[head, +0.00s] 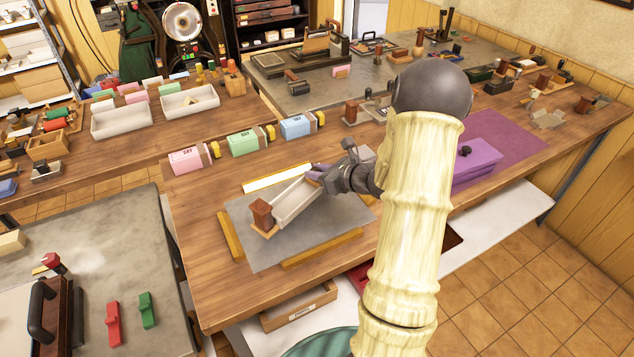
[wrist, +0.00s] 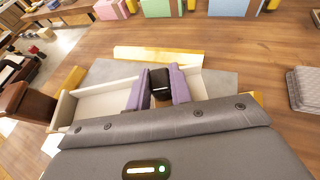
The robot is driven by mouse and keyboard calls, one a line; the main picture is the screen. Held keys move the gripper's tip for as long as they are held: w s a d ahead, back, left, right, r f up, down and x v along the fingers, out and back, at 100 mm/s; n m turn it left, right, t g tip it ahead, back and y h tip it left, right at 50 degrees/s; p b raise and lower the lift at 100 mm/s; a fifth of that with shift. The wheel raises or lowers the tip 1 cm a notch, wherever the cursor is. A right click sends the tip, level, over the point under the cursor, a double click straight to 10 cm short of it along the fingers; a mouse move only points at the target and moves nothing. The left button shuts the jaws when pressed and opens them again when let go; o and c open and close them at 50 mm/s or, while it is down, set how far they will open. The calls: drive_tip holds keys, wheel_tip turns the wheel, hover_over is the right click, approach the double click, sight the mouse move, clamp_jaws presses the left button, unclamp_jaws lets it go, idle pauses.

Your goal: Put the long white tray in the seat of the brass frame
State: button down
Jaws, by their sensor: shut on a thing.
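The long white tray (head: 296,203) lies at a slant over a grey plate (head: 340,213), with a brown block (head: 262,212) at its near left end. My gripper (head: 318,173) is shut on the tray toward its far right end. In the wrist view my purple fingers (wrist: 159,88) grip the tray (wrist: 95,103), with the brown block (wrist: 28,104) at left. Yellow brass-coloured bars, including a left bar (head: 230,236) and a front bar (head: 322,249), border the plate. I cannot tell whether the tray touches the plate; the fingers hide part of it.
Pink (head: 190,158), green (head: 243,143) and blue (head: 296,127) boxes stand in a row behind the plate. A purple box (head: 478,162) on a purple mat stands to the right, beyond my arm. The wooden table top left of the plate is bare.

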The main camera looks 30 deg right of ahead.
drive_tip(key=f, duration=0.4)
drive_tip(key=shift+d, duration=0.2)
drive_tip(key=shift+a, duration=0.1)
drive_tip(key=c, duration=1.3)
unclamp_jaws()
drive_tip(key=shift+o, duration=0.2)
drive_tip(key=shift+s+r, duration=0.1)
drive_tip(key=v, duration=1.1)
drive_tip(key=shift+s+r+b, duration=0.25)
drive_tip(key=shift+s+b, duration=0.05)
drive_tip(key=shift+b, duration=0.15)
